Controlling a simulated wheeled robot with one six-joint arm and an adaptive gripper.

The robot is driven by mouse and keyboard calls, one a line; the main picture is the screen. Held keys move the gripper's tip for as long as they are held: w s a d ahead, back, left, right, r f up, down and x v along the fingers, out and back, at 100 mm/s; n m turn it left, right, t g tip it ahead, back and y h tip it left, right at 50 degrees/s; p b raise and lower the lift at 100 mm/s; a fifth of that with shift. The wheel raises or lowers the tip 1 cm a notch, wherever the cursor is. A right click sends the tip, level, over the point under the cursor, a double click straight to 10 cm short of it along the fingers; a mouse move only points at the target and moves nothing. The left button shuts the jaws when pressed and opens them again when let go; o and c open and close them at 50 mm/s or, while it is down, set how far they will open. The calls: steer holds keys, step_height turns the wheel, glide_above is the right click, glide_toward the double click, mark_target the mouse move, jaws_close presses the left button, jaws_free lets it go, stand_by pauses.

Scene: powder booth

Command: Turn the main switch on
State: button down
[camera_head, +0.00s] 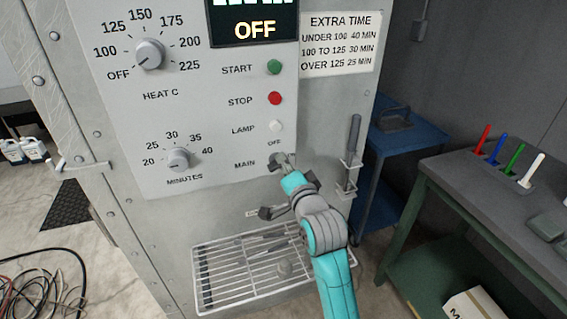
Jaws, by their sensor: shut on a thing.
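The main switch (273,161) is a small grey part at the lower right of the control panel, right of the MAIN label and below the OFF mark. My gripper (282,161) is at it, its fingers shut on the switch and covering most of it. The switch's exact angle is hidden by the fingers. The display (254,27) above reads OFF. My teal and grey arm comes up from the bottom of the view.
Near the switch are the lamp (276,127), red STOP button (275,98) and green START button (274,67). A wire rack (215,275) is below. A tool in a holder (352,150) hangs at right. A green-legged table (440,170) stands further right.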

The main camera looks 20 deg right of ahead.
steer(key=m, duration=0.5)
steer(key=shift+d+f+m, duration=0.1)
steer(key=shift+f+m, duration=0.2)
steer(key=shift+f, duration=0.05)
stand_by(0.4)
steer(key=c, duration=1.2)
jaws_free()
steer(key=shift+s, duration=0.1)
steer(key=s, duration=1.2)
steer(key=shift+f, duration=0.1)
